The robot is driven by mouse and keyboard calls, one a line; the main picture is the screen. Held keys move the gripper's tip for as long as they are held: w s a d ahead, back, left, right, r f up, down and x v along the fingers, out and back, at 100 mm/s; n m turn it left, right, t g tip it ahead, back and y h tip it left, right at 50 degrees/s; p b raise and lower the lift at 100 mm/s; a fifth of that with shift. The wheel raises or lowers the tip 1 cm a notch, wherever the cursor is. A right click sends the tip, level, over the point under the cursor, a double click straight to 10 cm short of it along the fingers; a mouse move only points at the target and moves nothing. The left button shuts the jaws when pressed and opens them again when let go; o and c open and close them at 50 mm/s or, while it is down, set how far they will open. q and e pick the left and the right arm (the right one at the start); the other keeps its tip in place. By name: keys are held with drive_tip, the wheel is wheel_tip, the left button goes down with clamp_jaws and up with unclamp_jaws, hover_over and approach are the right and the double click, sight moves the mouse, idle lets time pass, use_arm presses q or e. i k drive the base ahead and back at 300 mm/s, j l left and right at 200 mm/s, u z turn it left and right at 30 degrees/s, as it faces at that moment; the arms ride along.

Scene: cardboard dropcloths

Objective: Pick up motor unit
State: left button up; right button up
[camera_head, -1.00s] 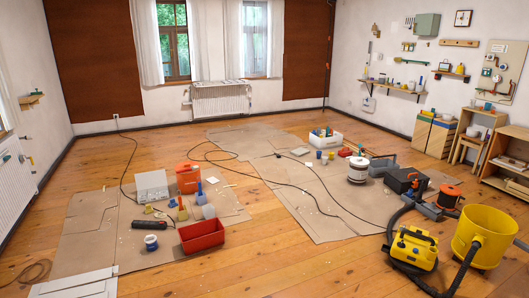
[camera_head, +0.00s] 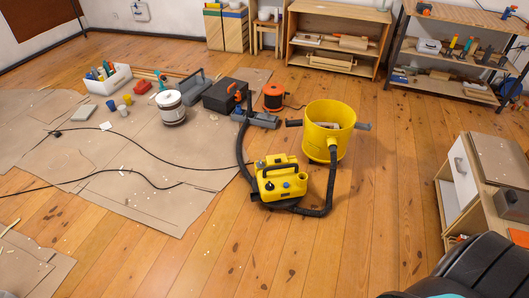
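The motor unit looks to be the yellow unit with a black base and dark knobs (camera_head: 281,184), standing upright on the wooden floor at the middle of the head view. A black hose (camera_head: 331,180) runs around its front and up to an open yellow drum (camera_head: 325,136) to its right. More black hose rises on its left side toward a grey floor nozzle (camera_head: 262,120). Neither of my grippers is in view.
Cardboard dropcloths (camera_head: 152,191) with black cables lie left. A wooden cabinet (camera_head: 447,190) is at right. The floor in front is clear.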

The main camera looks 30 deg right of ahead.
sight(280, 197)
drive_tip(key=i+z, duration=0.2)
drive_tip(key=i, duration=0.45)
drive_tip(key=i+j+z, duration=0.15)
drive_tip(key=i, duration=0.55)
drive_tip(key=j, duration=0.1)
